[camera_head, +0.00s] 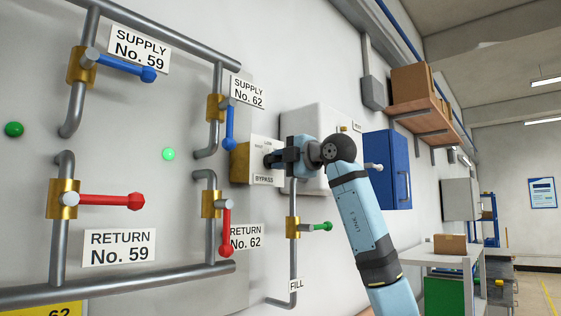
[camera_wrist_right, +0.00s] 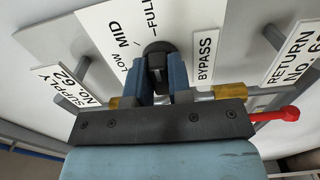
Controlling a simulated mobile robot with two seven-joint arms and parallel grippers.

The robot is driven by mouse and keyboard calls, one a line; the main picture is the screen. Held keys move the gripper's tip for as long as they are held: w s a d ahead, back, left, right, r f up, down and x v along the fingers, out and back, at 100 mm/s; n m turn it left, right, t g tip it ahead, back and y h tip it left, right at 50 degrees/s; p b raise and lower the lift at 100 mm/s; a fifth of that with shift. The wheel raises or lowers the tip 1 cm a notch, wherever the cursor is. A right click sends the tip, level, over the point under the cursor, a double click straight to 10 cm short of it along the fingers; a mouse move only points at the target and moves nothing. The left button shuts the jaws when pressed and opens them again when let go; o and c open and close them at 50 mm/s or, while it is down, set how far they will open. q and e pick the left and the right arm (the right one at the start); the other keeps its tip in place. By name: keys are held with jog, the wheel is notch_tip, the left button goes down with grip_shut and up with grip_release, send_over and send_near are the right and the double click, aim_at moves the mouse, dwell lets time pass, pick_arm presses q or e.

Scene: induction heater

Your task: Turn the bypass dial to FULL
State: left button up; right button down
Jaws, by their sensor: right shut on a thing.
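The bypass dial (camera_wrist_right: 158,50) is a black knob on a white plate (camera_wrist_right: 108,38) marked LOW, MID and FULL, with a BYPASS label (camera_wrist_right: 206,57) beside it. My right gripper (camera_wrist_right: 160,72) is shut on the dial, with one blue finger on each side of it. In the head view my right gripper (camera_head: 275,160) reaches the bypass plate (camera_head: 262,178) from the right and covers most of the dial. The fingers hide much of the knob, so I cannot tell which mark it points at. My left gripper is in neither view.
Left of the plate, the No. 62 blue supply handle (camera_head: 230,128) and red return handle (camera_head: 227,230) hang down. The No. 59 blue (camera_head: 125,66) and red (camera_head: 110,200) handles point right. A green fill handle (camera_head: 318,227) is below my gripper; a blue cabinet (camera_head: 386,170) is right.

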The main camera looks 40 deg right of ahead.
jog(key=c, duration=1)
grip_release()
jog(key=shift+c, duration=0.2)
jog(key=shift+s, duration=0.1)
jog(key=s+d+b, duration=0.1)
jog(key=s+b, duration=0.1)
jog(key=s, duration=1.1)
jog(key=shift+s, duration=0.3)
jog(key=shift+d, duration=0.1)
